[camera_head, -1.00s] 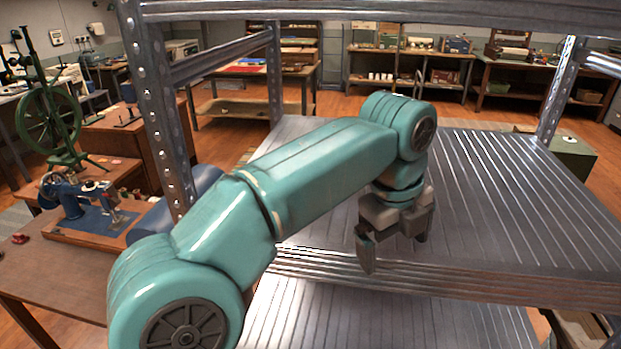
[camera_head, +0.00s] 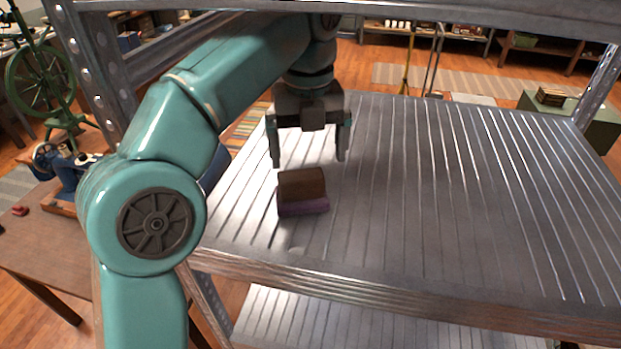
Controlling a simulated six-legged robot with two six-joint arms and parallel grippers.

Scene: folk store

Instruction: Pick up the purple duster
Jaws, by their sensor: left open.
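The purple duster (camera_head: 302,191) is a small block with a brown top and a purple underside. It sits on the metal shelf (camera_head: 430,200), left of the shelf's middle. My left gripper (camera_head: 308,160) is open and empty, pointing down, with its two fingers apart. In the picture its fingertips are just above the duster, apart from it; the exact height and depth gap is hard to tell. My right gripper is not in view.
A metal post (camera_head: 95,60) stands at the left and another (camera_head: 600,85) at the right. A beam (camera_head: 400,12) crosses the top. A lower shelf (camera_head: 350,320) shows below. The shelf right of the duster is bare.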

